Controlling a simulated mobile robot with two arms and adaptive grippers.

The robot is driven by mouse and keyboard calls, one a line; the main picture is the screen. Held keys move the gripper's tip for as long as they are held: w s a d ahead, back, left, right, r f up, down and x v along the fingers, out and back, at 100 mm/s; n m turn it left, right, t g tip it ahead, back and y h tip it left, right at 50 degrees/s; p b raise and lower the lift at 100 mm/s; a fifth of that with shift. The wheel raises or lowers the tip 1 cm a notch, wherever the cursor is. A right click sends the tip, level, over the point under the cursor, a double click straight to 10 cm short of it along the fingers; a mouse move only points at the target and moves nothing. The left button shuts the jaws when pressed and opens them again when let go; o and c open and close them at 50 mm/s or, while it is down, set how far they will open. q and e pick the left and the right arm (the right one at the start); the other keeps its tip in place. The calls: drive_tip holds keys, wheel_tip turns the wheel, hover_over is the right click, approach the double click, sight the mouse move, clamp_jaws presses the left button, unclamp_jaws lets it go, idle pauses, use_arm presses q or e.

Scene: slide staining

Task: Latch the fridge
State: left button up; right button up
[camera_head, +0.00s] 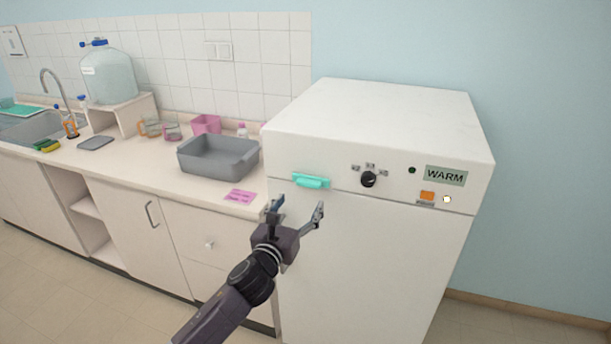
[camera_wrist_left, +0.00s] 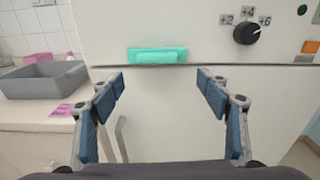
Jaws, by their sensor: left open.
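The white fridge (camera_head: 375,260) stands to the right of the counter, with its door looking flush under the top panel. A turquoise latch (camera_head: 311,181) sits at the seam between panel and door, toward the left. It also shows in the left wrist view (camera_wrist_left: 158,55), above and between the fingers. My left gripper (camera_head: 297,208) is open and empty, just below the latch in the picture and in front of the door. The fingers do not touch the latch in the wrist view. My right gripper is not in view.
The fridge panel has a black dial (camera_head: 368,179), an orange switch (camera_head: 427,196) and a "WARM" label (camera_head: 446,176). Left of the fridge, a grey tub (camera_head: 218,158) and a pink card (camera_head: 240,196) are on the counter (camera_head: 150,170). Floor is free at front left.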

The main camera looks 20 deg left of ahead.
sight(307, 184)
use_arm(q)
drive_tip(key=w, duration=0.3)
drive_tip(key=w+r+p, duration=0.1)
drive_tip(key=w, duration=0.2)
drive_tip(key=shift+a+r, duration=0.15)
drive_tip(key=shift+w, duration=0.85)
drive_tip(key=c, duration=1.2)
drive_tip(key=shift+o, duration=0.2)
